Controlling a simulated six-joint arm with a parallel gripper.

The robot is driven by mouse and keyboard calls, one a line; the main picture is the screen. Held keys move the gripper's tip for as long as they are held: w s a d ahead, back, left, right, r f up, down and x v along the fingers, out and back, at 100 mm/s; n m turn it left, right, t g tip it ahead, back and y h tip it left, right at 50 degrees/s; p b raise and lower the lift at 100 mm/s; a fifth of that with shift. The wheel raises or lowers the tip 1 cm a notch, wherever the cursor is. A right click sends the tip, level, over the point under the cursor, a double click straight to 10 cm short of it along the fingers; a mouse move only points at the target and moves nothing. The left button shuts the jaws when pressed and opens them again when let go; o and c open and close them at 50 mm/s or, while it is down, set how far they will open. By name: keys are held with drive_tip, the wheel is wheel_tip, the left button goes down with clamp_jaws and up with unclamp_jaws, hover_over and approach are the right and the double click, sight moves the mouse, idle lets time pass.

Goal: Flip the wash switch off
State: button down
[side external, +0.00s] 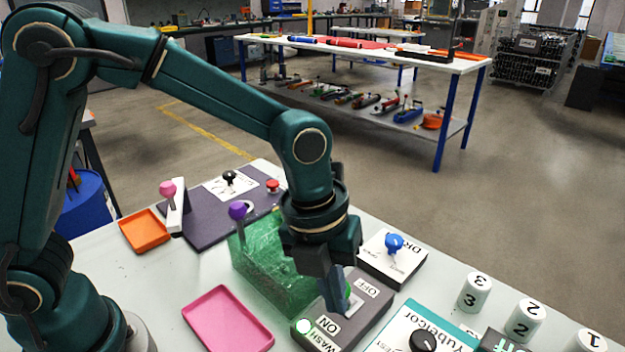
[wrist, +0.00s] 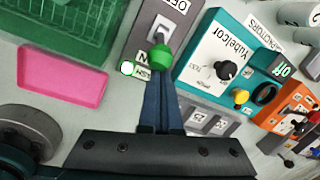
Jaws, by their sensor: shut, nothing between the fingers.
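The wash switch is a dark grey box (side external: 362,322) with OFF and ON labels, and it also shows in the wrist view (wrist: 142,38). Its lever has a green knob (wrist: 160,58) that lies toward the ON end. A small round light (side external: 303,326) by the WASH label glows white-green. My gripper (side external: 338,305) is shut and empty, pointing down over the box. In the wrist view its fingertips (wrist: 161,80) are right beside the green knob on the ON side; I cannot tell whether they touch.
A green mesh crate (side external: 270,265) stands close beside the switch. A pink tray (side external: 228,320) lies to its left. A box with a blue knob (side external: 394,243) stands behind, and a teal panel (side external: 405,328) with a black dial is to the right. White numbered cylinders (side external: 474,292) stand farther right.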

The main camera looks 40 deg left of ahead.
drive_tip(key=shift+w+r, duration=0.1)
drive_tip(key=shift+w, duration=0.05)
drive_tip(key=shift+w+r, duration=0.35)
drive_tip(key=shift+w, duration=0.4)
drive_tip(key=shift+w+r, duration=0.25)
drive_tip(key=shift+w, duration=1.6)
drive_tip(key=shift+w+a+f, duration=0.1)
drive_tip(key=shift+w+f, duration=0.05)
drive_tip(key=shift+w, duration=0.8)
drive_tip(key=shift+g, duration=0.3)
drive_tip(key=r, duration=0.1)
drive_tip(key=s+r, duration=0.1)
drive_tip(key=r, duration=0.1)
drive_tip(key=s+r, duration=0.1)
drive_tip(key=r, duration=0.1)
drive_tip(key=shift+a+r, duration=0.1)
drive_tip(key=shift+r, duration=0.15)
